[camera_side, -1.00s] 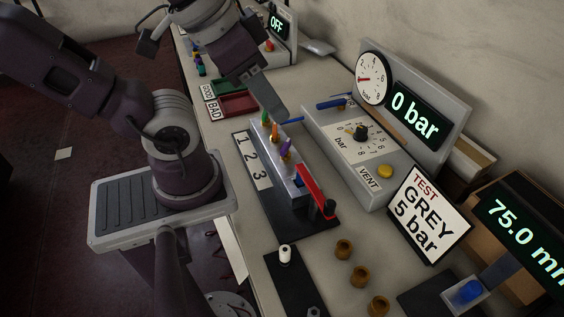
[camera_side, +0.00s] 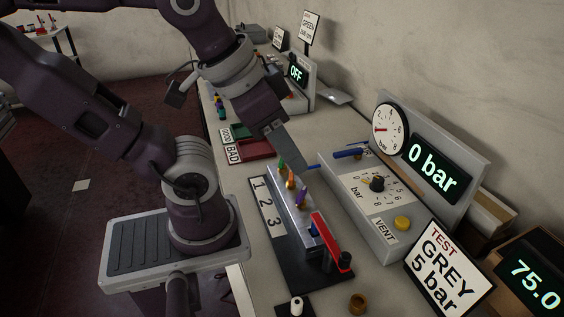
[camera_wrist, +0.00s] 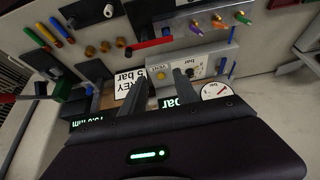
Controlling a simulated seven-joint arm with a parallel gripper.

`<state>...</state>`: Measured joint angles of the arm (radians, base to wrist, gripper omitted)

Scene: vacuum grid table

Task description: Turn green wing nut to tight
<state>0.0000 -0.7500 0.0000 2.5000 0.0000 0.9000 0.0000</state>
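The green wing nut (camera_side: 282,164) stands at the far end of a metal block (camera_side: 312,222) on a dark base, beside the number 1. It also shows in the wrist view (camera_wrist: 243,18) at the upper right. An orange wing nut (camera_side: 290,180) and a purple wing nut (camera_side: 301,198) follow along the same block. My gripper (camera_side: 300,164) is close to the green nut in the side view; whether they touch I cannot tell. In the wrist view its fingers (camera_wrist: 160,76) are apart with nothing held between them, and the green nut lies outside them.
A red lever (camera_side: 327,238) crosses the block's near end. A grey pressure box (camera_side: 380,215) with a dial, blue handle (camera_side: 349,153) and yellow button (camera_side: 402,223) stands to the right. Its display reads 0 bar. Green and red trays (camera_side: 250,150) lie behind. A sign (camera_side: 448,268) reads TEST GREY 5 bar.

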